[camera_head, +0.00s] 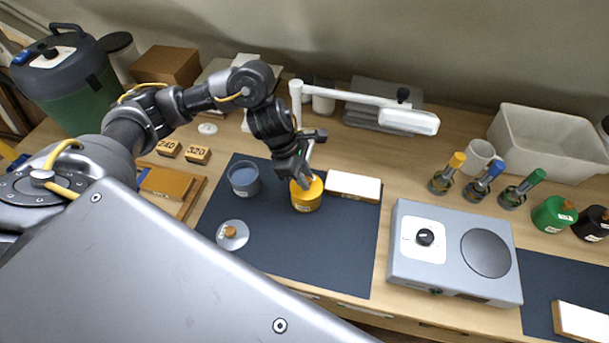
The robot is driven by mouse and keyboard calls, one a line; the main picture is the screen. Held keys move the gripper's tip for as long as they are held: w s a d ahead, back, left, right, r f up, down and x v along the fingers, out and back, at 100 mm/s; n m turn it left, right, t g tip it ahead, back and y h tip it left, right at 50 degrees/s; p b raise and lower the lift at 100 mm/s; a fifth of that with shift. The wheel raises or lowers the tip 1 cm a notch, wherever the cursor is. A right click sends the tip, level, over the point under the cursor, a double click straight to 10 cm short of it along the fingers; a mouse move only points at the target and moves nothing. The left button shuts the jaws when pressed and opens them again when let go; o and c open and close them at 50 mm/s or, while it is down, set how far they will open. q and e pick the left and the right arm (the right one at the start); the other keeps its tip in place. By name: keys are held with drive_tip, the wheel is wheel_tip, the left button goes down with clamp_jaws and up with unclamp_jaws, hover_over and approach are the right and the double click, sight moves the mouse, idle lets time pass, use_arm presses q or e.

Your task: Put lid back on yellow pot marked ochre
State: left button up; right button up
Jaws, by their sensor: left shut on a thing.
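The yellow pot (306,203) with a small pale label stands on the dark mat (335,250), near its back edge. My left gripper (303,181) points down at the top of this pot and is shut on the yellow lid (314,187). The lid is at the pot's mouth; I cannot tell whether it is fully seated, as the fingers hide its knob and part of its top. My right gripper is out of view.
An open blue-grey pot (244,179) stands left of the yellow pot. A grey lid (232,235) with an orange knob lies in front. A white-topped block (353,186) sits close right. A hotplate (455,250) stands further right. The mat's front is clear.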

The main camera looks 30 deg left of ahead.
use_arm(q)
drive_tip(key=o, duration=1)
drive_tip(key=shift+o, duration=0.6)
drive_tip(key=o, duration=0.4)
drive_tip(key=shift+r, duration=0.15)
drive_tip(key=shift+r+p, duration=2.6)
drive_tip(key=shift+r, duration=0.8)
drive_tip(key=shift+c, duration=0.4)
clamp_jaws()
